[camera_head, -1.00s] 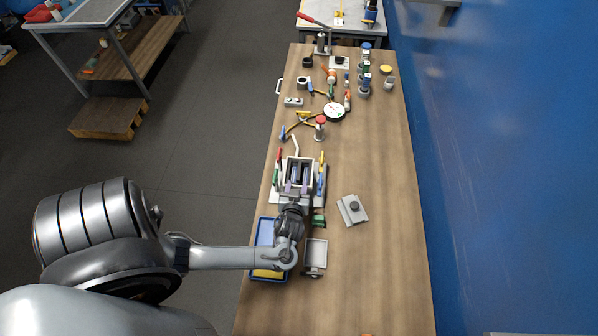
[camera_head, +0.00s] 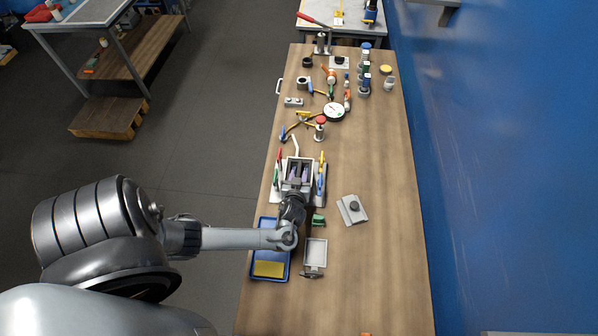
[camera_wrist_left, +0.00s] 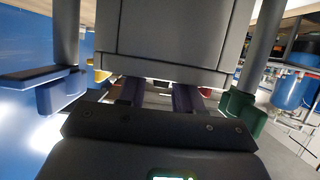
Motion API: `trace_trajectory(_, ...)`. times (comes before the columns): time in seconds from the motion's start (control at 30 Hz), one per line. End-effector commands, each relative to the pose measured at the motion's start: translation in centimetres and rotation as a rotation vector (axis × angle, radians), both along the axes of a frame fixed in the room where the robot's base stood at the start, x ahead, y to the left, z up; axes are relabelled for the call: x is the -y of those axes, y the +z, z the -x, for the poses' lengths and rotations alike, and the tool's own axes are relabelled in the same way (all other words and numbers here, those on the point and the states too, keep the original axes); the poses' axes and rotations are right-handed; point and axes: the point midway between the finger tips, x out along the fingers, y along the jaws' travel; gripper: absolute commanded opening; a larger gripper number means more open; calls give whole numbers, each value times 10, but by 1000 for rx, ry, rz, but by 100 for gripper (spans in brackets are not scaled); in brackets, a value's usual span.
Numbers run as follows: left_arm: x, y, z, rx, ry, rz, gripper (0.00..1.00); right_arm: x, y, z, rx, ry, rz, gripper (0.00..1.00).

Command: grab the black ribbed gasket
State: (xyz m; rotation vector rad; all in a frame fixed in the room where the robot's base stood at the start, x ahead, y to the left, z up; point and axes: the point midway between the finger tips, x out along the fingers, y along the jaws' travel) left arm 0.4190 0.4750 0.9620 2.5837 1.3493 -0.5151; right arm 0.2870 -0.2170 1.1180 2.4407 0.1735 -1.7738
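My left gripper (camera_head: 299,174) points into the grey frame of the cell fixture (camera_head: 318,190). Its two purplish fingers stand apart inside the frame, with a visible gap between them. The left wrist view shows the fingers (camera_wrist_left: 158,98) reaching under a large grey block (camera_wrist_left: 170,40), with nothing clearly held. I cannot pick out a black ribbed gasket for certain. A small black round part (camera_head: 354,206) lies on a grey plate right of the fixture; ribs are too small to make out. My right gripper is not in view.
Coloured-handled clamps (camera_head: 322,162) flank the fixture. A blue tray with a yellow block (camera_head: 268,269) and a small grey tray (camera_head: 315,252) lie in front. A gauge (camera_head: 334,112), bottles (camera_head: 364,80) and hand tools stand farther back. The table's right side is mostly clear.

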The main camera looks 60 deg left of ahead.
Motion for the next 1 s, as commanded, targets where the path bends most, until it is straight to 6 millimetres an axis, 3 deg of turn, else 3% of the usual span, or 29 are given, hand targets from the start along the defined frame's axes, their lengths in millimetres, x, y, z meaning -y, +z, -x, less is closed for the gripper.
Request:
trace_trajectory(0.03,0,0,0,0,0,0,26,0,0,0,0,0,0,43)
trace_trajectory(0.2,0,0,0,0,0,0,0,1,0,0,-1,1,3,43)
trace_trajectory(0.67,0,4,0,1,0,1,0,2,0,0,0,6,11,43)
trace_trajectory(0.87,0,18,0,1,0,0,0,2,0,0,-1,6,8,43)
trace_trajectory(1.0,0,37,0,4,1,1,0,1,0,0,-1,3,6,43)
